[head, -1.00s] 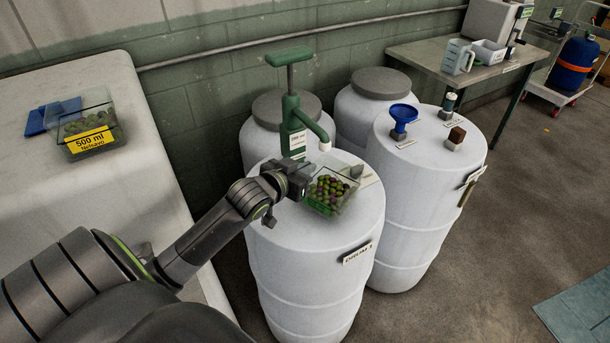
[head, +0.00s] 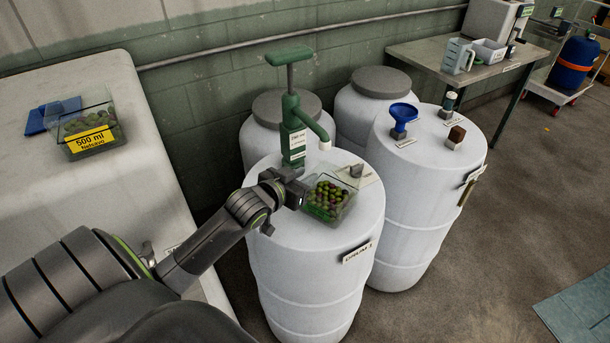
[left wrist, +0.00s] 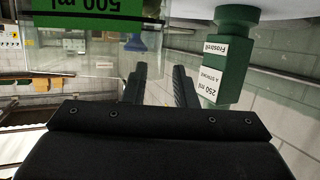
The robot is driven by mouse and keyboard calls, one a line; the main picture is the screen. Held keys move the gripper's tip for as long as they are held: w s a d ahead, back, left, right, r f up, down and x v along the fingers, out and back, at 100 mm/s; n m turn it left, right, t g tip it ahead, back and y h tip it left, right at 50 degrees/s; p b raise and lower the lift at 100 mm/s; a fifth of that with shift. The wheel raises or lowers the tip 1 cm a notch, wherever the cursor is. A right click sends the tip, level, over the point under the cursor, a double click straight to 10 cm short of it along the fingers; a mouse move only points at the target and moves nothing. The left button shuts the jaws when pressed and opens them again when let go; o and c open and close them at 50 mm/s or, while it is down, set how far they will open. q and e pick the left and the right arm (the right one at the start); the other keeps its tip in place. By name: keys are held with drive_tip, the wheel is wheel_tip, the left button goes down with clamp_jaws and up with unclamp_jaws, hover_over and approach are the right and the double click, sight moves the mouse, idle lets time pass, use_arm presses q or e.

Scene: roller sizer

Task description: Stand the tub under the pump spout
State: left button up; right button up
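A clear tub (head: 330,203) of dark and green olives stands on the white front drum (head: 312,262). The green pump (head: 293,130) stands behind it, its white-tipped spout (head: 325,146) pointing down above the tub's back side in the picture; exact alignment is unclear. My left gripper (head: 297,190) is at the tub's left side. In the left wrist view, the fingers (left wrist: 162,85) are apart with an empty gap between them. One finger overlaps the edge of the tub (left wrist: 75,55), which has a green 500 ml label; contact is unclear. My right gripper is out of view.
A plate with a small grey block (head: 357,171) lies behind the tub. Another olive tub (head: 92,128) with a yellow label sits on the left table (head: 120,195). The right drum bears a blue funnel (head: 403,115). Other drums stand behind the pump.

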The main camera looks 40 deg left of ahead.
use_arm(q)
drive_tip(key=v, duration=1.1)
drive_tip(key=shift+s, duration=0.1)
drive_tip(key=s+d+f+g+y, duration=0.1)
drive_tip(key=s+d+f+g, duration=0.2)
drive_tip(key=s+f+g, duration=0.55)
drive_tip(key=s+d+f+g+y, duration=0.1)
drive_tip(key=s+d+f+g, duration=0.2)
drive_tip(key=s+f, duration=0.55)
wheel_tip(320, 180, down, 23)
drive_tip(key=s+a, duration=0.2)
drive_tip(key=s, duration=0.1)
drive_tip(key=s+d+f+g+h, duration=0.1)
drive_tip(key=s+f+g, duration=0.1)
drive_tip(key=s+f, duration=1.2)
drive_tip(key=shift+d+f, duration=0.25)
drive_tip(key=shift+f, duration=0.1)
